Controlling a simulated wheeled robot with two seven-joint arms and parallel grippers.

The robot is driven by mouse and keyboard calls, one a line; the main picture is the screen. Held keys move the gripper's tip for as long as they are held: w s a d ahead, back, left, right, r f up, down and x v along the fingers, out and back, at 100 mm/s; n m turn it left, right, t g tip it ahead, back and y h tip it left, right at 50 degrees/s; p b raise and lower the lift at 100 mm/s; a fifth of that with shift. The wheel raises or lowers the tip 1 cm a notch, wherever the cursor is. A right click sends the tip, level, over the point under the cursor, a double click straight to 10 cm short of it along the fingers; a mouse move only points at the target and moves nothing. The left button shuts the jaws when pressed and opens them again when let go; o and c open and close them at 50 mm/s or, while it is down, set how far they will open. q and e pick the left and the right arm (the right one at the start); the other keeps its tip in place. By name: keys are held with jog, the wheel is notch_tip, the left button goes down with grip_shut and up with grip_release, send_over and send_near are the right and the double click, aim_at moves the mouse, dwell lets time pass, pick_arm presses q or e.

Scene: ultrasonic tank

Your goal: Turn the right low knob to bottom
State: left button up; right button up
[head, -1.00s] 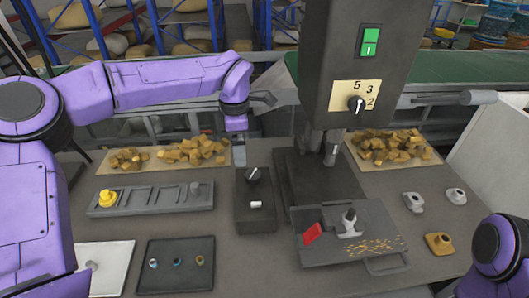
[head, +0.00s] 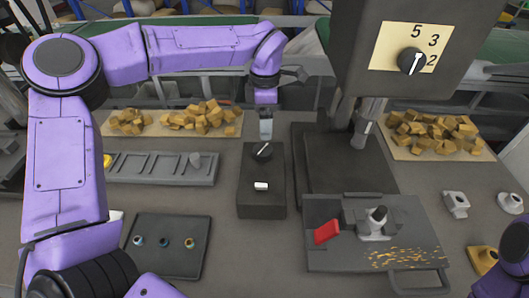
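A dark control box (head: 262,215) stands mid-table. A black knob (head: 262,152) with a pale pointer tilted to the upper right is at its far end. A small white control (head: 261,187) sits nearer on the same box. Another black knob (head: 411,61) is on the machine's upright head, on a cream plate marked 5, 3 and 2; its pointer is tilted slightly right of up. My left gripper (head: 266,126) points down just behind the box's black knob. No contact is clear, and its finger gap is too small to tell. My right gripper is out of view.
A grey slotted rack (head: 150,168) lies left of the box, and a dark tray (head: 150,262) with small rings in front. The machine's plate (head: 330,262) with a red piece is to the right. Mats of brown chunks (head: 485,150) lie at the back. Table in front of the box is clear.

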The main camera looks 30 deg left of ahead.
aim_at(265, 149)
pick_arm(q)
notch_tip(265, 149, down, 10)
jog(key=shift+s+f+p, duration=0.1)
jog(key=shift+p, duration=0.8)
jog(key=shift+s, duration=0.1)
jog(key=c, duration=1.1)
